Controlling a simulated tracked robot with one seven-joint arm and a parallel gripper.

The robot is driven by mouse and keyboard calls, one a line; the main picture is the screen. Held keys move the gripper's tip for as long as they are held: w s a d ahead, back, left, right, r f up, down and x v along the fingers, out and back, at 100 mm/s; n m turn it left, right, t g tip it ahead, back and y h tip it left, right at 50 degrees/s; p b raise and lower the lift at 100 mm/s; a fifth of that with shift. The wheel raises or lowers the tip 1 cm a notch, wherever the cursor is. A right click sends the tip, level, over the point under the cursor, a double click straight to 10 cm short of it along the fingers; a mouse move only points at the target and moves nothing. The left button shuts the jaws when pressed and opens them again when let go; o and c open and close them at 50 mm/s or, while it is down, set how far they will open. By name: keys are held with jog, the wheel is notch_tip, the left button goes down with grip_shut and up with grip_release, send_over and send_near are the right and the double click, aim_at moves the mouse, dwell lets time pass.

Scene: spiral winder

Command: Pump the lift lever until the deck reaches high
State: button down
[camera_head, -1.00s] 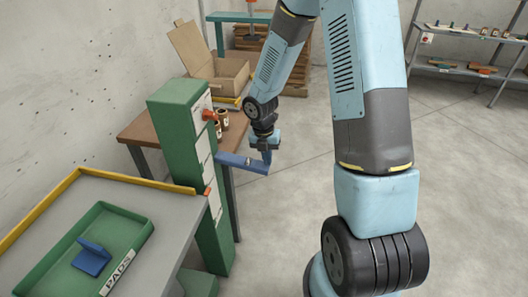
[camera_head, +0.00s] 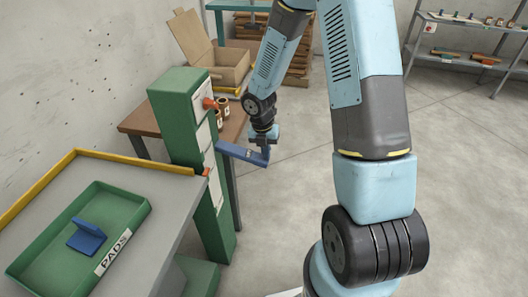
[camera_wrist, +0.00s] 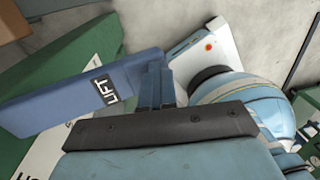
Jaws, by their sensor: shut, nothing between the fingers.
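The blue lift lever (camera_head: 240,153) sticks out to the right from the green column (camera_head: 180,110). Its "LIFT" label and broad blue face show in the wrist view (camera_wrist: 60,97). My gripper (camera_head: 264,150) is at the lever's outer end. Its shut fingers (camera_wrist: 158,85) overlap that end in the wrist view; I cannot tell whether they touch it. The grey deck (camera_head: 165,215) with a yellow rim stands left of the column. An orange pointer (camera_head: 206,171) at its corner sits against the column's white plates, whose marks are too small to read.
A green tray (camera_head: 120,205) marked "PADS" lies on the deck with a blue bracket (camera_head: 87,238) in it. Behind the column, a brown table (camera_head: 150,120) holds an open cardboard box (camera_head: 220,70) and small jars. Open floor lies to the right, shelves (camera_head: 465,40) beyond.

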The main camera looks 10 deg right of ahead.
jog(key=shift+s+r, duration=0.25)
jog(key=d+r, duration=0.3)
jog(key=r, duration=1)
jog(key=shift+s, duration=0.45)
jog(key=shift+d, duration=0.1)
dwell(0.6)
